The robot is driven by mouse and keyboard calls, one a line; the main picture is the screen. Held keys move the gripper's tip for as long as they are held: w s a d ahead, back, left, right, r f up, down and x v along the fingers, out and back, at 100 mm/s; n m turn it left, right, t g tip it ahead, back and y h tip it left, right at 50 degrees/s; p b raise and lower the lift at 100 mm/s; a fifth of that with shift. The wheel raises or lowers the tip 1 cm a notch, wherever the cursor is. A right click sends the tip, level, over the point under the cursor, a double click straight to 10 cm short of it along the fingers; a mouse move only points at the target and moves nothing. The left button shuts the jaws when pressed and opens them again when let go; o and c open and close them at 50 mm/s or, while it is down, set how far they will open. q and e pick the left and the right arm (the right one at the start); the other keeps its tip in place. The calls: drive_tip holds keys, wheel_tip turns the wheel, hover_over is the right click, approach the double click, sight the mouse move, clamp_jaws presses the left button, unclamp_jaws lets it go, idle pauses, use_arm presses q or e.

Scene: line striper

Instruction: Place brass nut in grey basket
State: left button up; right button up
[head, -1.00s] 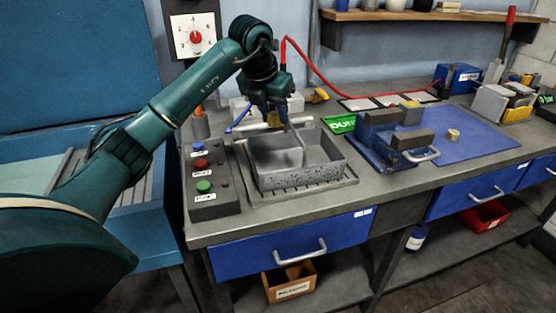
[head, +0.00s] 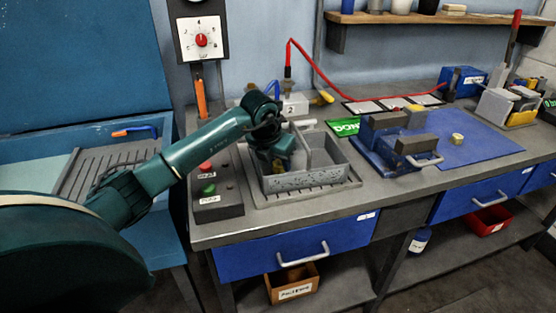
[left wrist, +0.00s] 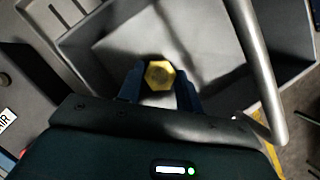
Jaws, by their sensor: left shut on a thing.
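The brass nut (left wrist: 159,74) is a yellow hexagon between the two dark blue fingertips of my left gripper (left wrist: 159,84) in the left wrist view. My left gripper is shut on it. The grey basket (head: 325,178) stands on a ribbed tray on the bench, with a divider across its inside. In the head view my left gripper (head: 277,168) is down in the basket's left compartment, and its tips and the nut are hidden there. The wrist view shows the basket's floor (left wrist: 115,45) beyond the nut; I cannot tell whether the nut touches it. My right gripper is out of view.
The basket's grey handle bar (left wrist: 255,60) runs close beside the gripper. A button box (head: 215,190) is left of the basket. A blue fixture (head: 390,150) and a blue mat (head: 480,140) with a small pale round piece (head: 457,138) lie to the right.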

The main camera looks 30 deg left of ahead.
use_arm(q)
drive_tip(key=shift+f, duration=0.15)
drive_tip(key=o, duration=1)
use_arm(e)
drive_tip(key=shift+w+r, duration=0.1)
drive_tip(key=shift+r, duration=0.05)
use_arm(q)
drive_tip(key=shift+o, duration=0.2)
drive_tip(key=shift+r, duration=0.25)
drive_tip(key=shift+s+r, duration=0.1)
drive_tip(key=shift+r, duration=0.25)
drive_tip(key=v, duration=1.1)
drive_tip(key=shift+b, duration=0.35)
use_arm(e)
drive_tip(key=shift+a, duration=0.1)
